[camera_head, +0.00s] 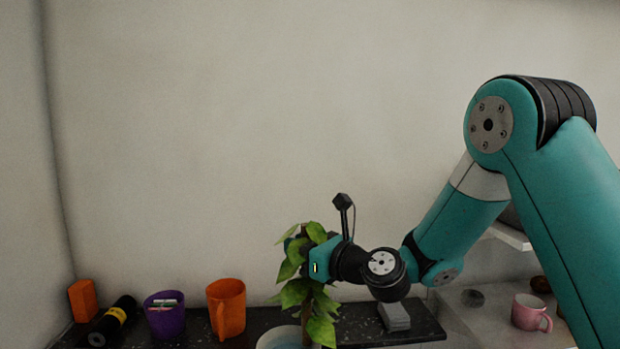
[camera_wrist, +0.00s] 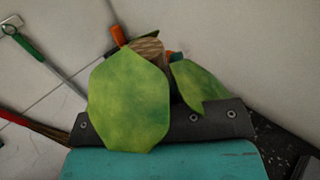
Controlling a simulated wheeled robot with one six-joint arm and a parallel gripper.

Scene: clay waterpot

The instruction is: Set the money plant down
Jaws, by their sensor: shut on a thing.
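The money plant (camera_head: 321,329) has green leaves on a brown stem and looks upright in the head view. My gripper (camera_head: 304,255) is shut on it near its upper part, with leaves around and below the jaws. In the wrist view, large green leaves of the plant (camera_wrist: 130,100) cover most of the jaws of my gripper (camera_wrist: 150,125), and a brown stem end shows beyond them. A pale round rim (camera_head: 280,337) shows under the plant, cut off by the bottom edge. I cannot tell whether the plant rests on anything.
A grey block (camera_head: 394,317) is right of the plant. A pink mug (camera_head: 530,312) stands further right.

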